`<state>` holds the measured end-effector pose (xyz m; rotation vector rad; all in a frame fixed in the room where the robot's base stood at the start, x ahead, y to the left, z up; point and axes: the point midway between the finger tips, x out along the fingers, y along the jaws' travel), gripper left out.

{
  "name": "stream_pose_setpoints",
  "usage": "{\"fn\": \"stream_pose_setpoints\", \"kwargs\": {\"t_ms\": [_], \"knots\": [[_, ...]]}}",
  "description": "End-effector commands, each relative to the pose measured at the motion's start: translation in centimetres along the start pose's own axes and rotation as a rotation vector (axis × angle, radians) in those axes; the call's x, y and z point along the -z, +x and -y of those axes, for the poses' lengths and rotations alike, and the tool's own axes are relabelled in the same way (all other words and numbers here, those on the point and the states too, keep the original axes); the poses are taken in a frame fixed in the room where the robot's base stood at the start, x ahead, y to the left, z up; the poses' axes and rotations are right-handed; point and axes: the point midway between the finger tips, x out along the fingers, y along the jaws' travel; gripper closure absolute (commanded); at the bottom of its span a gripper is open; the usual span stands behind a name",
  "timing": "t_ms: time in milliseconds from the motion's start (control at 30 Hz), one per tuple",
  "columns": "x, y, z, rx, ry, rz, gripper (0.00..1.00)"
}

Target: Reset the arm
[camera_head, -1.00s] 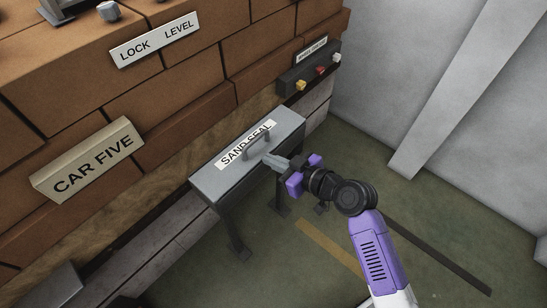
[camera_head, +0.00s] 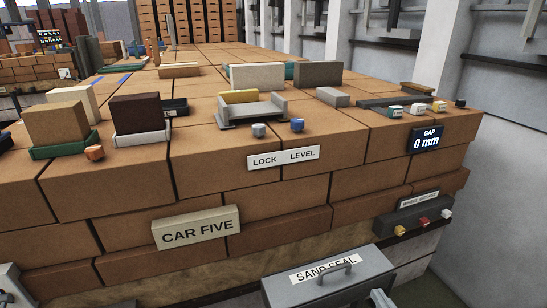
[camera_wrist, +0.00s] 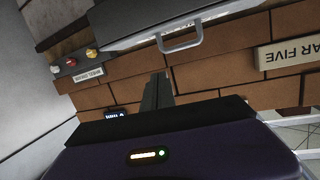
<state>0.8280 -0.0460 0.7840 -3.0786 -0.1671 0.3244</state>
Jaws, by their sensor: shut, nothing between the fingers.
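My gripper (camera_wrist: 157,92) shows in the wrist view with its two dark fingers together and nothing between them. In the head view only its grey fingertips (camera_head: 380,298) show at the bottom edge, by the front right of the grey SAND SEAL box. The rest of my arm is out of that view. The box (camera_head: 375,268) has a closed lid and a bar handle (camera_head: 335,272). In the wrist view the handle (camera_wrist: 181,42) appears beyond the fingertips, apart from them.
A brick stack carries a CAR FIVE sign (camera_head: 196,228), a LOCK LEVEL plate (camera_head: 283,159) and a GAP 0 mm display (camera_head: 426,139). A dark panel with coloured knobs (camera_head: 424,222) juts out right of the box. A grey wall (camera_head: 500,180) stands at the right.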

Motion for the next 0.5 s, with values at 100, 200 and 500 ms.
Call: {"fn": "stream_pose_setpoints", "kwargs": {"t_ms": [100, 200, 500], "knots": [[0.2, -3.3, -0.4, -0.071, 0.015, -0.039, 1.00], [0.5, -6.2, -0.5, -0.114, 0.022, -0.070, 1.00], [1.9, -17.4, 1.9, -0.175, 0.016, -0.141, 1.00]]}}
